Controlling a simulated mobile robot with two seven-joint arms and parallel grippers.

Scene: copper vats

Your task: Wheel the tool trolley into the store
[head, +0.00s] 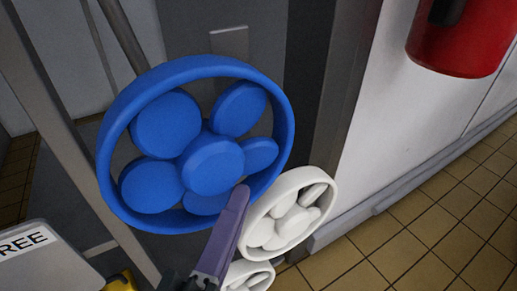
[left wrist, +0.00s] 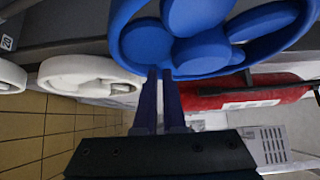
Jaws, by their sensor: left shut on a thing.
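I cannot make out a tool trolley or a store in either view. A large blue handwheel (head: 213,167) with rounded lobes inside its rim fills the middle of the head view. It also shows at the top of the left wrist view (left wrist: 195,55). My left gripper (head: 241,193) has purple fingers and reaches up to the wheel's lower right rim. In the left wrist view its two fingers (left wrist: 160,76) are close together with the blue rim between their tips. The exact contact is partly hidden. My right gripper is not in view.
A white handwheel (head: 290,212) stands just right of the blue one, with another white one (head: 248,275) below. A red cylinder (head: 462,38) hangs on the pale wall. A panel reading "FREE" (head: 40,262) is lower left. Tiled floor (head: 440,220) lies clear at right.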

